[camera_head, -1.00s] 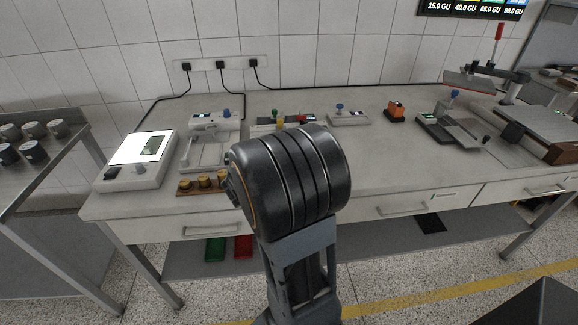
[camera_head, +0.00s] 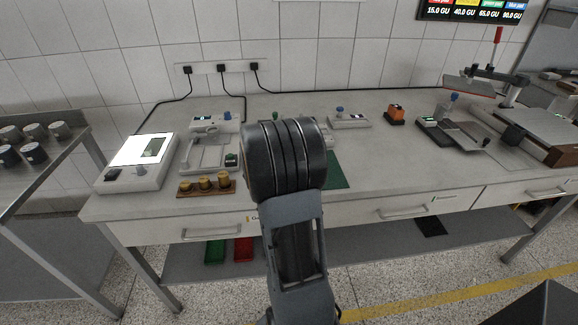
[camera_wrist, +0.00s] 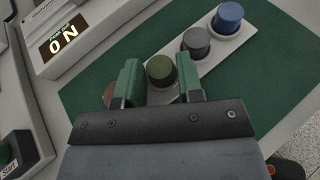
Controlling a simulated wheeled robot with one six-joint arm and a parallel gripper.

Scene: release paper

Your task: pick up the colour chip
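My gripper (camera_wrist: 159,66) is open in the wrist view, its two green fingers apart. A round olive-green piece (camera_wrist: 161,71) shows in the gap between the fingertips; I cannot tell whether either finger touches it. It stands in a light grey strip (camera_wrist: 224,53) with a dark grey piece (camera_wrist: 196,42) and a blue piece (camera_wrist: 229,17). A brownish piece (camera_wrist: 109,94) is mostly hidden by the left finger. No piece is clearly marked as the colour chip. My arm hides the gripper and the strip in the head view.
A green mat (camera_wrist: 94,92) lies under the strip; its edge shows in the head view (camera_head: 337,171). A wooden rack (camera_head: 207,190) with three brass-coloured pieces and a lit panel device (camera_head: 133,179) stand left of my arm.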

